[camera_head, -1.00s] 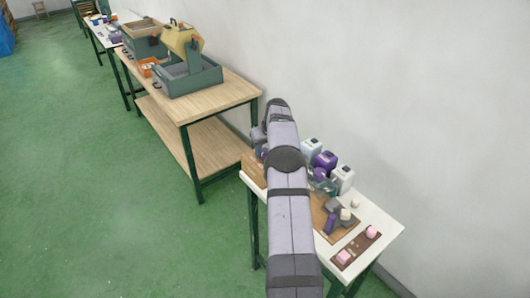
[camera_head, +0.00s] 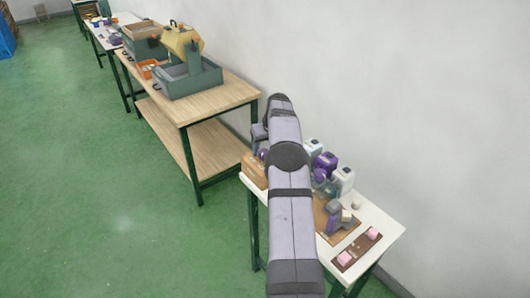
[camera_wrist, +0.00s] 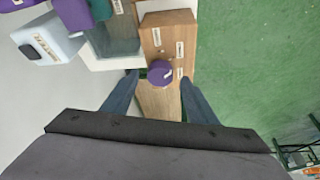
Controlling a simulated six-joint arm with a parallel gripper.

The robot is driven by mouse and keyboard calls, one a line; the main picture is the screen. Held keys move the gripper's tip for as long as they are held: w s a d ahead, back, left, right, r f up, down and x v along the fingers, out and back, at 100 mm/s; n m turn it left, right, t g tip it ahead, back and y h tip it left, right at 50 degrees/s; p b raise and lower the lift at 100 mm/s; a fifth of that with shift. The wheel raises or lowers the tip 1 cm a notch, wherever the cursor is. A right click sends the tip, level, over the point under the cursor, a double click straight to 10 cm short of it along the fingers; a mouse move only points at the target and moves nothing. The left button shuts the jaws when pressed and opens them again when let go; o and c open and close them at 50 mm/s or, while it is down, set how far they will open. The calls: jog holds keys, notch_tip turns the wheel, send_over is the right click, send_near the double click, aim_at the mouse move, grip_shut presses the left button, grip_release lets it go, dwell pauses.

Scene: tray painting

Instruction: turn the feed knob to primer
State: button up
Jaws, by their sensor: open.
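The feed knob (camera_wrist: 160,72) is a round purple cap on a wooden box (camera_wrist: 168,22), seen from above in the wrist view. Small white labels stand around the knob; their print is too small to read, so I cannot tell which one is primer or where the knob points. My gripper (camera_wrist: 159,79) is open, with one finger to the left and one to the right of the knob. The knob appears between the fingertips; I cannot tell whether they touch it. In the head view my arm covers much of the bench, and the wooden box (camera_head: 250,170) shows at its left.
White and purple containers (camera_head: 342,180) stand right of my arm on the white bench (camera_head: 385,225). A brown strip with pink blocks (camera_head: 356,250) lies at the near end. A wooden table (camera_head: 225,100) stands behind. Green floor (camera_head: 100,210) is clear at left.

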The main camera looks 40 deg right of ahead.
jog(key=shift+b+v, duration=0.85)
jog(key=shift+v, duration=1.75)
jog(key=shift+a, duration=0.1)
jog(key=s+a+n+g+y, duration=0.1)
jog(key=s+a, duration=0.3)
jog(key=a, duration=0.7)
jog(key=s+a+g, duration=0.1)
jog(key=s+a, duration=0.2)
jog(key=a, duration=0.7)
jog(key=s+a+f+n, duration=0.1)
jog(key=s+a+f, duration=0.1)
jog(key=s+a, duration=0.75)
jog(key=s+a+f+n+g, duration=0.1)
jog(key=s+a+f, duration=0.15)
jog(key=s, duration=0.55)
jog(key=s+a+f+g, duration=0.1)
jog(key=s+a, duration=0.2)
jog(key=s, duration=0.5)
notch_tip(320, 180, down, 14)
jog(key=b, duration=1.4)
jog(key=shift+w+a, duration=0.2)
